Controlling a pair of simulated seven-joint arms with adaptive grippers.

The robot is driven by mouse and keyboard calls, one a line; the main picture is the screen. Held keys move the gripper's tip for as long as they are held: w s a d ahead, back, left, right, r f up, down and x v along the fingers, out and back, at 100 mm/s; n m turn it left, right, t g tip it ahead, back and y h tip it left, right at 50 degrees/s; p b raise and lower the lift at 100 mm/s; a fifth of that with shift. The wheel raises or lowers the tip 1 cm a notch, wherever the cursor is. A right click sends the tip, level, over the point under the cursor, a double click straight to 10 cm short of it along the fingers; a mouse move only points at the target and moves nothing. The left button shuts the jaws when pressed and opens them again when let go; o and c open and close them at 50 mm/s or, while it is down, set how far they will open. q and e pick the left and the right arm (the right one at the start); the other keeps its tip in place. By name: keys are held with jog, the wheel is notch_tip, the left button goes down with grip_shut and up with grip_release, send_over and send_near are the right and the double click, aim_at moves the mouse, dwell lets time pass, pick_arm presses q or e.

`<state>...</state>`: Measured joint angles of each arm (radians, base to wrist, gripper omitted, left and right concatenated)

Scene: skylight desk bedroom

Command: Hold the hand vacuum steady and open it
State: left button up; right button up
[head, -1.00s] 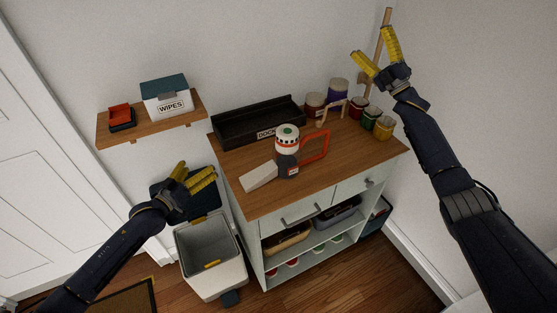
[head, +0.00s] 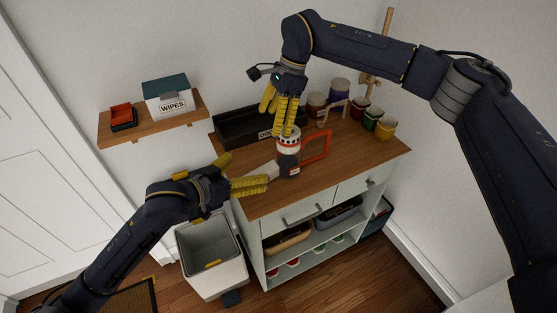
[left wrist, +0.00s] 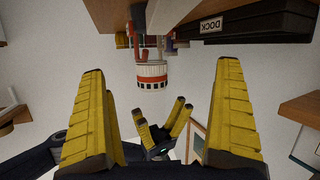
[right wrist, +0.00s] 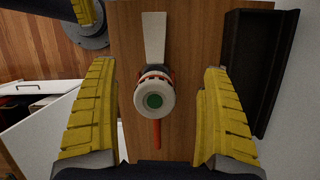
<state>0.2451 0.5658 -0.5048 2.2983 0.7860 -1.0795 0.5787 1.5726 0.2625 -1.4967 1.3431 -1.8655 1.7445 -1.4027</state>
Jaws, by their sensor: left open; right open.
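The hand vacuum (head: 288,158) stands on the wooden cabinet top, with a white and orange upper body, a grey-white nozzle (head: 259,177) pointing left and an orange handle (head: 318,146) on the right. My left gripper (head: 262,184) is open beside the nozzle. The left wrist view shows the vacuum's body (left wrist: 152,72) between its fingers, farther off.
A black dock tray (head: 233,128) lies behind the vacuum. Jars (head: 338,92) and paint pots (head: 374,117) stand at the back right. A wall shelf (head: 155,128) holds a wipes box (head: 168,98). A bin (head: 211,258) stands left of the cabinet.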

aim_at(287, 158)
jog(key=d+h, duration=0.1)
jog(key=d+n+t+h, duration=0.1)
jog(key=w+d, duration=0.1)
jog(key=d, duration=0.1)
jog(key=shift+f+h, duration=0.35)
jog(key=shift+h, duration=0.05)
jog(key=shift+w+d+t, duration=0.1)
jog(key=shift+w+t, duration=0.05)
jog(key=shift+t, duration=0.15)
jog(key=shift+n, duration=0.3)
pick_arm(q)
jog(key=shift+m, duration=0.4)
jog(key=x, duration=0.5)
jog(key=d+x, duration=0.1)
jog(key=x, duration=0.4)
jog(key=s+d+x, duration=0.1)
jog(key=x, duration=0.5)
jog(key=shift+s+r, duration=0.15)
jog(key=shift+r, duration=0.15)
